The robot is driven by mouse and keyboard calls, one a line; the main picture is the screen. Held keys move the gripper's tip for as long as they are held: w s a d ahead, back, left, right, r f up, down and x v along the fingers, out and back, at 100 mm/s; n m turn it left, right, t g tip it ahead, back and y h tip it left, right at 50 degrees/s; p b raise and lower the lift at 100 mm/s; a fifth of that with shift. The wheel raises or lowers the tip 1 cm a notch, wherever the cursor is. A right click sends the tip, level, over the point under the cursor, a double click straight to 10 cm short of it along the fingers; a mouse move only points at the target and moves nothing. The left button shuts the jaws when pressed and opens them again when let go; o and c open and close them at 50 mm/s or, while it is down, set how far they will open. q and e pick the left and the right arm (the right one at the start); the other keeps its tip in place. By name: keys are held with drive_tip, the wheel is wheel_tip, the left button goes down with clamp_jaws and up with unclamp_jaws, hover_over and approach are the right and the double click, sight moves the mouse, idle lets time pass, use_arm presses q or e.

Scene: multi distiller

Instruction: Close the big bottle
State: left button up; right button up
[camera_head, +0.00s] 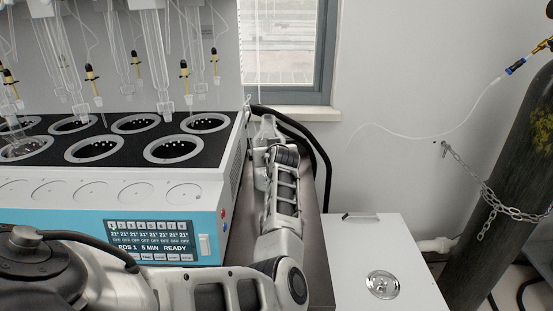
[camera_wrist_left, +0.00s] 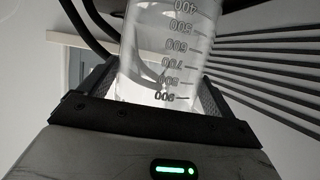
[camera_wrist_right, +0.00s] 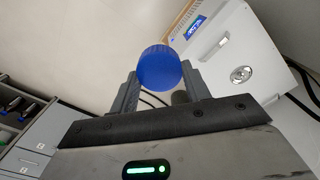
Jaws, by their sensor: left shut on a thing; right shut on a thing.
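The big bottle (camera_wrist_left: 165,45) is clear glass with volume marks. In the left wrist view it stands between the fingers of my left gripper (camera_wrist_left: 152,88), which is shut on it. In the head view the top of the bottle (camera_head: 266,127) shows beside the distiller, with its neck looking bare; my arm hides much of it. The blue cap (camera_wrist_right: 160,66) is round and ribbed. In the right wrist view it is held between the fingertips of my right gripper (camera_wrist_right: 159,84), apart from the bottle. The right gripper does not show in the head view.
The distiller (camera_head: 150,193), with several round wells and hanging glassware, stands left of the bottle. Black hoses (camera_head: 318,150) curve behind the bottle. A white cabinet (camera_head: 385,245) with a round lock is at right, and a chained dark gas cylinder (camera_head: 500,200) stands beyond it.

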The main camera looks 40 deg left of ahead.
sight(268, 117)
use_arm(q)
wheel_tip(268, 117, up, 10)
drive_tip(key=shift+r, duration=0.25)
idle(0.4)
drive_tip(key=shift+r, duration=0.1)
idle(0.4)
